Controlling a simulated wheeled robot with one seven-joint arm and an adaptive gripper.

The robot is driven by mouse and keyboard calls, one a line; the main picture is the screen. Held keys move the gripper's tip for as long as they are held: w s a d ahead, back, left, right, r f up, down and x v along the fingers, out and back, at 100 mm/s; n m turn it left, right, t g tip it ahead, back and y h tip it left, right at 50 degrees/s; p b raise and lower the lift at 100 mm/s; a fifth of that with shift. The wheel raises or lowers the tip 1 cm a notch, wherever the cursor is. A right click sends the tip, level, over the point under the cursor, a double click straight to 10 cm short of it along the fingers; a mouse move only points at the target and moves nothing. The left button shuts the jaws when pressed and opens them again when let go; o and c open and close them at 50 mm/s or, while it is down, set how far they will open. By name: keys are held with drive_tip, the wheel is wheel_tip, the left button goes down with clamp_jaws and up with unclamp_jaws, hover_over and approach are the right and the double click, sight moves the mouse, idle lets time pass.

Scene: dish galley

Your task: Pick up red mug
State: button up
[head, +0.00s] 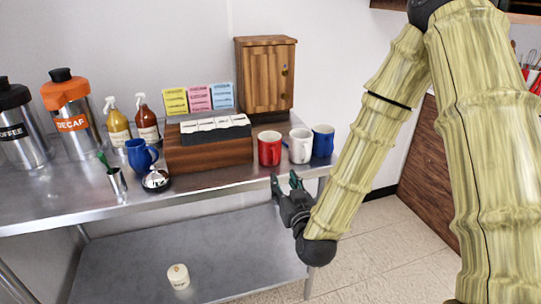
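A red mug (269,149) stands upright on the steel counter (215,180), near its right end and front edge. A white mug (300,146) is close on its right. My gripper (286,182) is in front of the counter edge, just below and slightly right of the red mug in the picture.
A blue mug (323,141) stands right of the white mug. A wooden box (210,152) is left of the red mug, and a wooden cabinet (264,80) stands behind it. Another blue mug (140,155) and a bell (156,180) are further left. A lower shelf (220,255) lies below.

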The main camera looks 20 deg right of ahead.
sight(276, 162)
drive_tip(key=shift+w+d+r+p, duration=0.15)
drive_tip(key=shift+w+p, duration=0.4)
drive_tip(key=shift+w, duration=2.15)
drive_tip(key=shift+w+d+r+p, duration=0.15)
drive_tip(key=shift+w+p, duration=0.35)
drive_tip(key=shift+w, duration=2.2)
clamp_jaws()
